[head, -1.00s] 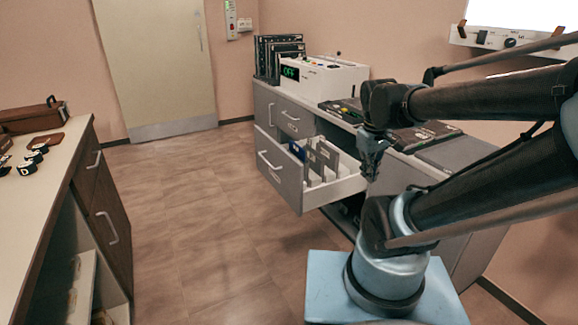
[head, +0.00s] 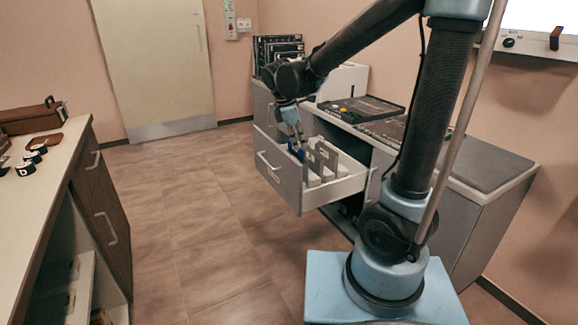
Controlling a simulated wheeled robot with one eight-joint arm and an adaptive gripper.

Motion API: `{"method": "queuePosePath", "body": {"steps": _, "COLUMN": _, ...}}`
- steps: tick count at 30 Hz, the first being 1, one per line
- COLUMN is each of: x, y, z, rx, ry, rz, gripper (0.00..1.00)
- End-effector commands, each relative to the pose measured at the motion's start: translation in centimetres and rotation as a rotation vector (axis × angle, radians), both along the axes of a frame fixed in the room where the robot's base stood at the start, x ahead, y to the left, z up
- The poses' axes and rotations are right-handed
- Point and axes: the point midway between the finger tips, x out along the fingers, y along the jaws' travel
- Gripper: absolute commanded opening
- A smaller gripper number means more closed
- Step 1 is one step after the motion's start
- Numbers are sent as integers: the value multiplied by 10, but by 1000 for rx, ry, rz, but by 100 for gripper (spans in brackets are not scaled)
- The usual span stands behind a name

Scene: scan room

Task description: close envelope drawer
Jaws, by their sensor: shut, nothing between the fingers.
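The envelope drawer (head: 281,178) is pulled out of the grey cabinet at the middle of the head view. Its front has a bar handle, and several upright dividers or envelopes (head: 322,157) stand inside. My gripper (head: 298,146) is shut and empty. It points down over the back left part of the open drawer, just behind the drawer front in the picture. I cannot tell whether its tips touch anything inside. The gripper and forearm hide part of the cabinet face and the white device behind.
A counter (head: 45,180) with a brown case (head: 32,117) and small dark items stands at the left. Dark trays (head: 362,108) lie on the cabinet top. A door (head: 155,65) is at the back. The floor (head: 185,215) between counter and drawer is clear.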

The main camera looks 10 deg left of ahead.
Motion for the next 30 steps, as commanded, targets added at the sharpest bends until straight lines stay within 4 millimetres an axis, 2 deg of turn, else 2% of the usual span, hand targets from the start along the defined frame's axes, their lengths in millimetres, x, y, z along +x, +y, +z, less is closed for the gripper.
{"method": "queuePosePath", "body": {"steps": 1, "x": 3, "y": 19, "z": -4, "rx": -19, "ry": 7, "rz": 61, "gripper": 0}}
{"method": "queuePosePath", "body": {"steps": 6, "x": 7, "y": 67, "z": -15, "rx": -79, "ry": 33, "rz": 236, "gripper": 0}}
{"method": "queuePosePath", "body": {"steps": 9, "x": 7, "y": 87, "z": -20, "rx": -104, "ry": 45, "rz": 308, "gripper": 0}}
{"method": "queuePosePath", "body": {"steps": 12, "x": 7, "y": 99, "z": -24, "rx": -120, "ry": 51, "rz": 350, "gripper": 0}}
{"method": "queuePosePath", "body": {"steps": 20, "x": 9, "y": 100, "z": -37, "rx": -129, "ry": 54, "rz": 371, "gripper": 0}}
{"method": "queuePosePath", "body": {"steps": 30, "x": 20, "y": 84, "z": -86, "rx": -128, "ry": 54, "rz": 369, "gripper": 0}}
